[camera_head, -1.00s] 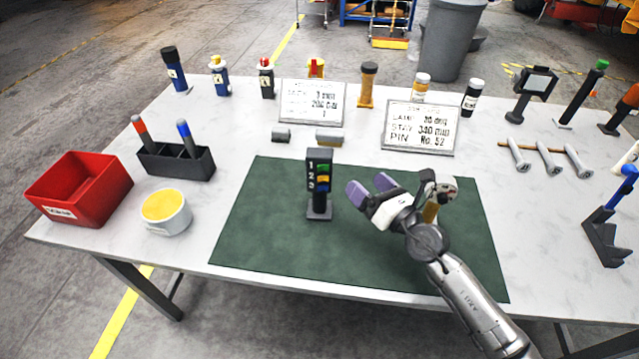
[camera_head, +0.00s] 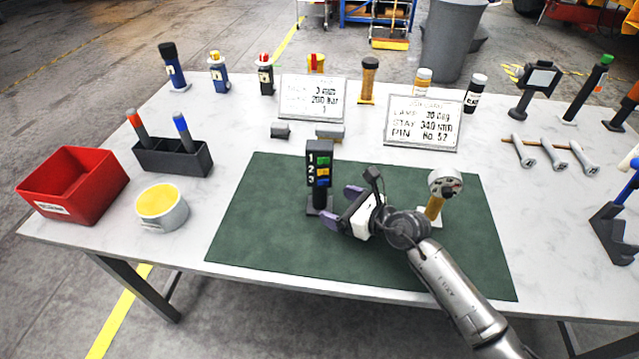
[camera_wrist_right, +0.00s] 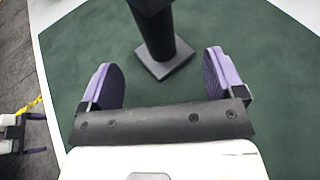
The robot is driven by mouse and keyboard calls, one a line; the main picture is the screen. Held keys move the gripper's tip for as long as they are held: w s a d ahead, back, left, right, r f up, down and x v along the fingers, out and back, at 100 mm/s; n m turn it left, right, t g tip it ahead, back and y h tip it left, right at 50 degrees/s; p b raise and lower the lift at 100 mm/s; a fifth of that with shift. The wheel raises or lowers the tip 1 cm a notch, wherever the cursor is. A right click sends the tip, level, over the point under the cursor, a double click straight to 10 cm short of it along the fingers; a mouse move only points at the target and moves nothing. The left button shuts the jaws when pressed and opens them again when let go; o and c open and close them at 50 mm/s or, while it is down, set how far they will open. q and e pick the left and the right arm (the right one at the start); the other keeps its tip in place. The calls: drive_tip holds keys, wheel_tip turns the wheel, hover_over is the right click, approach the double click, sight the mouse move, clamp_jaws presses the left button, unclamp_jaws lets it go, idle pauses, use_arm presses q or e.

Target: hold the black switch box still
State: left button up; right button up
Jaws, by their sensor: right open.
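The black switch box (camera_head: 319,165) stands upright on a black post and square base on the green mat (camera_head: 270,240). Its face carries 1, 2, 3 beside green, yellow and blue switches. My right gripper (camera_head: 341,206) is open, low over the mat, just right of the post. In the right wrist view the post (camera_wrist_right: 160,35) stands ahead of the gap between the purple-padded fingers (camera_wrist_right: 165,80), apart from both. The upper part of the box is cut off there. My left gripper is not seen in the head view.
A round gauge on a yellow handle (camera_head: 443,185) stands right of my right wrist. A red bin (camera_head: 75,185), a white tub with yellow contents (camera_head: 162,207) and a black marker holder (camera_head: 172,157) are at the left. Two sign plates (camera_head: 422,125) stand behind the mat.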

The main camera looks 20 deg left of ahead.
sight(326, 201)
drive_tip(key=shift+b+x, duration=1.55)
drive_tip(key=shift+x, duration=1.05)
drive_tip(key=shift+c, duration=0.4)
clamp_jaws()
